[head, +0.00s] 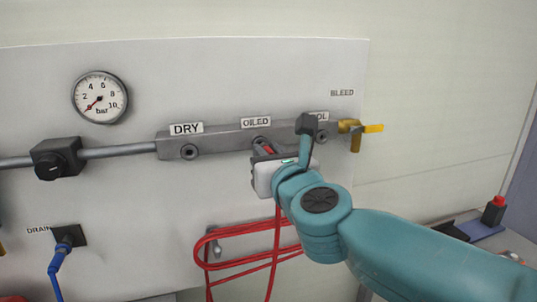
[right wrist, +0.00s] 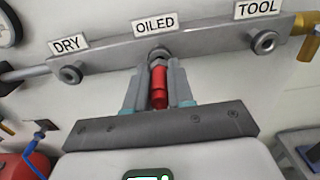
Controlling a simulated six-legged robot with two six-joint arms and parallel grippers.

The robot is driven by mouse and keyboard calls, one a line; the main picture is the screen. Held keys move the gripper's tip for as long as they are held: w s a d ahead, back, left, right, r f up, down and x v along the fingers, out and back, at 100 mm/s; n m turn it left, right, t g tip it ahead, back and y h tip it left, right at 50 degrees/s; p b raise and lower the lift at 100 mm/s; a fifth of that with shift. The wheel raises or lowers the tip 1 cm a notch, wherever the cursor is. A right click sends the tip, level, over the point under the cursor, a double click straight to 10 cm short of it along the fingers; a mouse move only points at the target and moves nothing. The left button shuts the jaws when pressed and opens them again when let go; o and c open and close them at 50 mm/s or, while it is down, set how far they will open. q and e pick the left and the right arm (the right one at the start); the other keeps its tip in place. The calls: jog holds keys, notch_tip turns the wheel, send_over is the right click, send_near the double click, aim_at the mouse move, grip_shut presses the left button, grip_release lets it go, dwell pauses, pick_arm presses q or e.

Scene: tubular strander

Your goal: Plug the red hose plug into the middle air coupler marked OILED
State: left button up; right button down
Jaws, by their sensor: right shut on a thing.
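The red hose plug (right wrist: 158,88) is between the two fingers of my right gripper (right wrist: 159,82), which is shut on it. The plug points at the middle coupler (right wrist: 159,53) under the OILED label (right wrist: 155,24). Its metal tip is at the coupler's mouth; I cannot tell whether it is seated inside. In the head view my right gripper (head: 265,149) is just below the OILED label, and my wrist hides part of the plug and coupler. The red hose (head: 276,230) hangs below the gripper. My left gripper is not in view.
The DRY coupler (head: 189,152) and TOOL coupler (head: 321,136) flank the middle one on the grey manifold (head: 220,140). A yellow-handled bleed valve (head: 372,128) is at the right end. Coils of red hose hang on a hook (head: 212,233). A gauge (head: 100,97) is upper left.

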jog(key=shift+w+a, duration=0.2)
jog(key=shift+w, duration=0.45)
jog(key=c, duration=0.9)
grip_release()
jog(key=shift+s, duration=0.1)
jog(key=shift+s+d, duration=0.15)
jog(key=shift+s, duration=0.2)
jog(key=b+v, duration=0.1)
jog(key=v, duration=1.4)
jog(key=shift+s+b, duration=0.2)
jog(key=shift+b, duration=0.15)
jog(key=shift+d, duration=0.1)
